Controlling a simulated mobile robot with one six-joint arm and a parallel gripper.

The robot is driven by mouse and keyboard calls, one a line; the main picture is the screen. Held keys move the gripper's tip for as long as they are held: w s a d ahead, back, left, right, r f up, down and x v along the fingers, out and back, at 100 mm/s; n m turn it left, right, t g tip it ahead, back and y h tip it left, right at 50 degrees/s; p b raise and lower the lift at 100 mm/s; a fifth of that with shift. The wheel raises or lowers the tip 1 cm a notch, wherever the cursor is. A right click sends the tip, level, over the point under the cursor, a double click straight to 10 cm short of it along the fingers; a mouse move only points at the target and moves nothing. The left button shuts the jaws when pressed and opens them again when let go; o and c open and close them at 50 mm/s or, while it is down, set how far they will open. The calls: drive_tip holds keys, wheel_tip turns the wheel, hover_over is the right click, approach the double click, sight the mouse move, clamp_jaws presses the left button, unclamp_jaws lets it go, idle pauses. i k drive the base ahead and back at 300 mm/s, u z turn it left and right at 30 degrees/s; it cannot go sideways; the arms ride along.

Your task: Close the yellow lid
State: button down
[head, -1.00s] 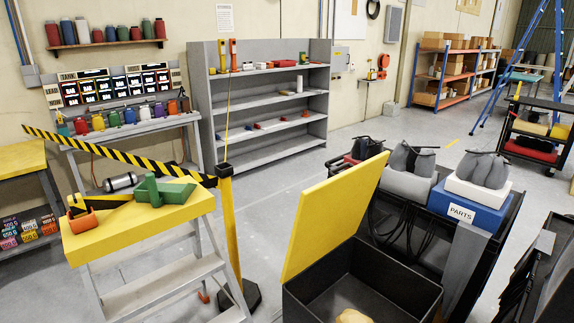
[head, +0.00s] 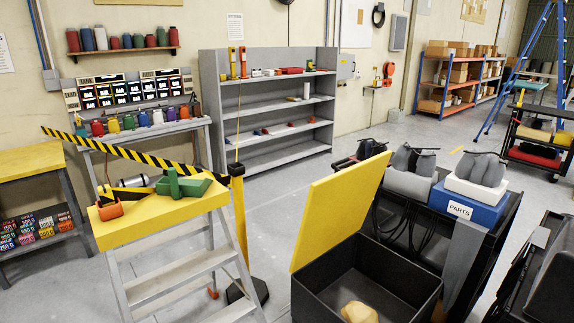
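The yellow lid (head: 338,207) stands open, raised and leaning slightly, at the left side of a black box (head: 335,287). The box is open at the top, and a tan lump (head: 358,312) lies inside it near the front. The bottom of the box is cut off by the picture's lower edge. My gripper does not show in the head view.
A stepladder with a yellow top (head: 165,213) holds a green object and an orange one. A yellow post (head: 240,215) with striped tape stands left of the box. A black cart (head: 460,235) with a blue PARTS box (head: 468,200) is right behind it. Grey floor shows between post and lid.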

sight(338, 204)
drive_tip(key=u, duration=0.05)
drive_tip(key=k, duration=0.25)
drive_tip(key=u, duration=1.8)
drive_tip(key=k, duration=0.7)
drive_tip(key=z, duration=0.4)
drive_tip(key=i, duration=1.7)
drive_tip(key=u, duration=0.35)
